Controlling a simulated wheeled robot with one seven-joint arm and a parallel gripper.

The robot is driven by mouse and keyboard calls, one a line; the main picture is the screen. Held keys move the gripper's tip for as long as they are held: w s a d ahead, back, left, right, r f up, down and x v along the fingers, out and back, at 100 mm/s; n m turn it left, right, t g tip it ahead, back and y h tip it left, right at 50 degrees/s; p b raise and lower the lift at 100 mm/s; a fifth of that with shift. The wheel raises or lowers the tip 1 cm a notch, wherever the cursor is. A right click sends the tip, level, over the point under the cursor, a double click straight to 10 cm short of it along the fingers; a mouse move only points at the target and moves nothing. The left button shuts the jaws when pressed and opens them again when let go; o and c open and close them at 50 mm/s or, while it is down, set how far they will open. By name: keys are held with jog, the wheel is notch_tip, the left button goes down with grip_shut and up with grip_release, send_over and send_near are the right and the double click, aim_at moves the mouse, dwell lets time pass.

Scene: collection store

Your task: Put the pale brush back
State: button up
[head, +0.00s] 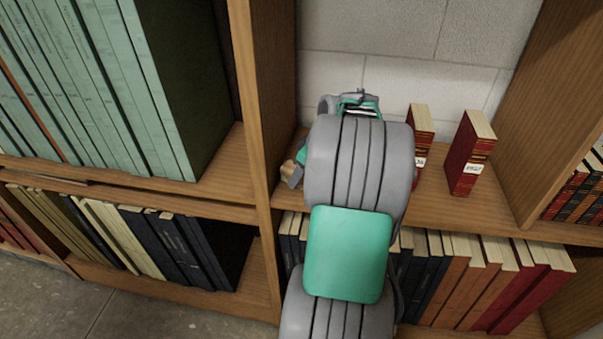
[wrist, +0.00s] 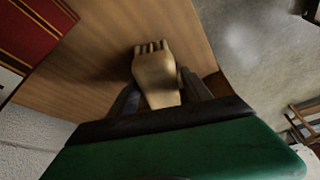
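The pale brush (wrist: 157,76) is a tan piece with several short prongs at its far end. It is between the dark fingers of my gripper (wrist: 158,88) in the wrist view, with a finger close against each side. Its near end is hidden by the gripper body. In the head view my gripper (head: 293,172) is at the left of the middle shelf bay, mostly behind my arm, and a small tan bit of the brush (head: 287,167) shows there. I cannot tell whether the brush touches the shelf board.
Two red books (head: 468,155) (head: 421,133) with white labels stand on the middle shelf, right of my arm. An upright divider (head: 257,100) is close left of my gripper. Large pale green volumes (head: 95,85) fill the left bay. Bare board (head: 440,205) lies in front of the red books.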

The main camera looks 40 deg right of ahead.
jog(key=shift+o, duration=0.6)
jog(key=shift+d+r, duration=0.1)
jog(key=shift+r, duration=0.3)
jog(key=v, duration=1.1)
jog(key=shift+s+r, duration=0.25)
jog(key=shift+s, duration=0.05)
